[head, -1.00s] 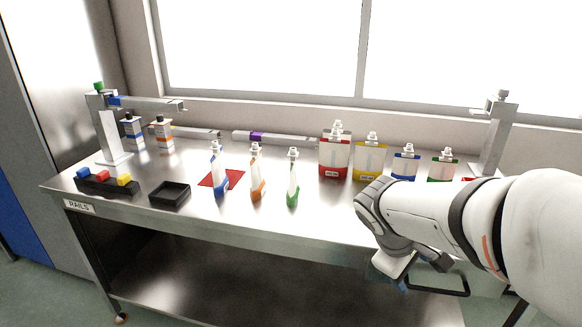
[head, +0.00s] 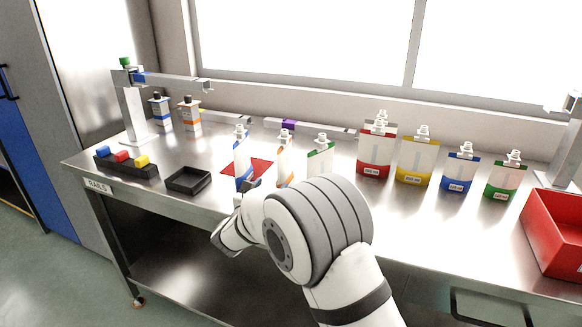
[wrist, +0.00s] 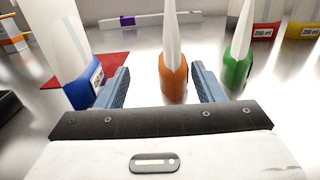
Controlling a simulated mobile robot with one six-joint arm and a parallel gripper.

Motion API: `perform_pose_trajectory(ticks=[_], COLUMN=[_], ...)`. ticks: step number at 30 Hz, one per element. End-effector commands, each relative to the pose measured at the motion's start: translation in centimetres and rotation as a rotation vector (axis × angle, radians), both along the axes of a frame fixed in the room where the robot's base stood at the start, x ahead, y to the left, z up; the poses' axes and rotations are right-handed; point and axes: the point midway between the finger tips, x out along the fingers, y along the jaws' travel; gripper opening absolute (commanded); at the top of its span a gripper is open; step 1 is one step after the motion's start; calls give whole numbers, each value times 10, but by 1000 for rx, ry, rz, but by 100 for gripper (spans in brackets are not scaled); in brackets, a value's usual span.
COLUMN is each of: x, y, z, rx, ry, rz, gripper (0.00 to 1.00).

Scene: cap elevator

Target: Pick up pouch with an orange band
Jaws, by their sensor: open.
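The pouch with an orange band (head: 285,162) stands upright on the steel bench, between a blue-banded pouch (head: 241,165) and a green-banded pouch (head: 320,155). My arm hides part of its lower end in the head view. In the wrist view the orange-banded pouch (wrist: 173,72) stands ahead between my fingers, closer to the right one. My gripper (wrist: 161,74) is open and empty, low over the bench. The blue-banded pouch (wrist: 84,82) is close outside my left finger, and the green-banded pouch (wrist: 238,68) is just outside my right finger.
A black tray (head: 188,181) and a block rack (head: 125,166) are at left. Larger pouches with red (head: 374,165), yellow (head: 415,172) and other bands stand to the right. A red bin (head: 556,235) is at far right.

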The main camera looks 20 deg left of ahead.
Motion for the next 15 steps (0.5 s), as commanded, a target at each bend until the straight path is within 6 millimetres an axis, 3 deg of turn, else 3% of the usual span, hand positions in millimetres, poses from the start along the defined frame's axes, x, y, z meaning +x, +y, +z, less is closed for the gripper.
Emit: perform_pose_trajectory(ticks=[15], x=[75], y=[-27], z=[8], rx=[3], ry=[1], rz=[-27], gripper=[62])
